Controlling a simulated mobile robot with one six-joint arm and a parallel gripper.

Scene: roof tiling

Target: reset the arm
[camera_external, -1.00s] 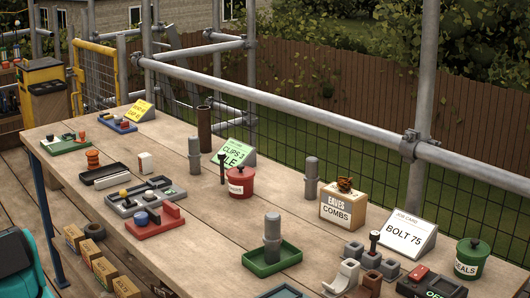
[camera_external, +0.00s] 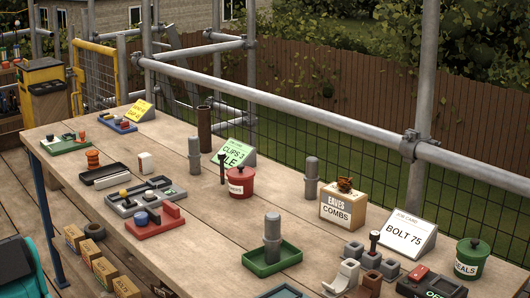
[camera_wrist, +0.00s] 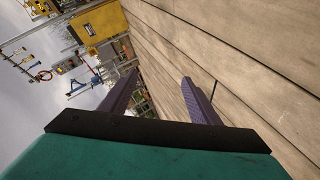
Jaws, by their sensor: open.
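My gripper (camera_wrist: 158,92) shows in the wrist view as two purple fingers set well apart, with nothing between them. Behind the fingers are a dark bar and my teal wrist housing. The wrist view is tilted, with wooden planks filling its right side. In the external view only a teal and dark part of my arm shows at the lower left edge, in front of the workbench (camera_external: 190,262). The gripper's fingers cannot be made out there.
The bench holds a green tray (camera_external: 288,258), a red pot (camera_external: 240,186), a combs box (camera_external: 342,212), a job card reading BOLT 75 (camera_external: 408,236) and a green pot (camera_external: 470,260). Scaffold rails run behind it. A yellow cabinet (camera_external: 44,88) stands at the far left.

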